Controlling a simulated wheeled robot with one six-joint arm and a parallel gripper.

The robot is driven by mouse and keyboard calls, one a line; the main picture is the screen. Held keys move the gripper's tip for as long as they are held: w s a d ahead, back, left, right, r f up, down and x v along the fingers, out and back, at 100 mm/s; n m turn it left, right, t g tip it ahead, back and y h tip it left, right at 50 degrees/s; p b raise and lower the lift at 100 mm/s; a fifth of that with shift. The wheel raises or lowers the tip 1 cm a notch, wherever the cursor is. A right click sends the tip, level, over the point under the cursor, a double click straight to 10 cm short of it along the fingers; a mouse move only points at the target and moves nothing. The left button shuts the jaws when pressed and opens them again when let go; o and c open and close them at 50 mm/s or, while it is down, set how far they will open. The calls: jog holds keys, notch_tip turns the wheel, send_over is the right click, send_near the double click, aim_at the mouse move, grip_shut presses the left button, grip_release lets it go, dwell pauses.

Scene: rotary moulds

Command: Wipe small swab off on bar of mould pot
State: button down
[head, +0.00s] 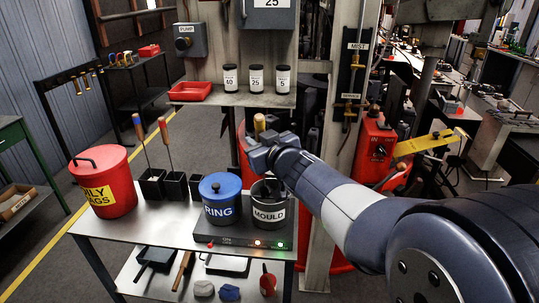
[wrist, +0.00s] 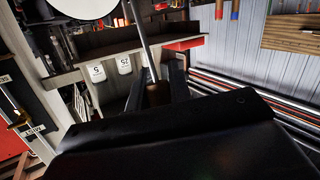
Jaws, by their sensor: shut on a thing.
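The mould pot (head: 269,214), dark with a white MOULD label, stands on the grey base at the right of the bench. Its top looks open, but its bar is not clear to me. My gripper (head: 262,156) is above the pot, shut on the small swab, whose yellowish handle end (head: 259,123) sticks up above it. In the wrist view, the brown handle (wrist: 156,94) sits between my fingers (wrist: 157,92) and a thin metal rod (wrist: 143,45) runs on from it. The swab's head is hidden, so I cannot tell whether it touches the bar.
The blue-lidded RING pot (head: 220,212) stands close left of the mould pot. Black holders (head: 174,186) hold two long-handled swabs, left of which is a red rags bin (head: 108,198). A shelf (head: 240,98) with jars is behind; a red box (head: 374,140) is to the right.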

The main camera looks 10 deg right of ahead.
jog(key=shift+s+d+r+p, duration=0.15)
jog(key=shift+d+r+p, duration=0.05)
jog(key=shift+d+p, duration=0.25)
jog(key=shift+a+f+p, duration=0.1)
jog(key=shift+p, duration=0.2)
jog(key=shift+s+d+f+p, duration=0.1)
jog(key=shift+s+d+p, duration=0.05)
jog(key=shift+d+p, duration=0.4)
jog(key=shift+s+d+f+p, duration=0.1)
jog(key=shift+s+d+p, duration=0.05)
jog(key=shift+d+p, duration=0.4)
dwell(2.6)
jog(key=shift+a, duration=0.1)
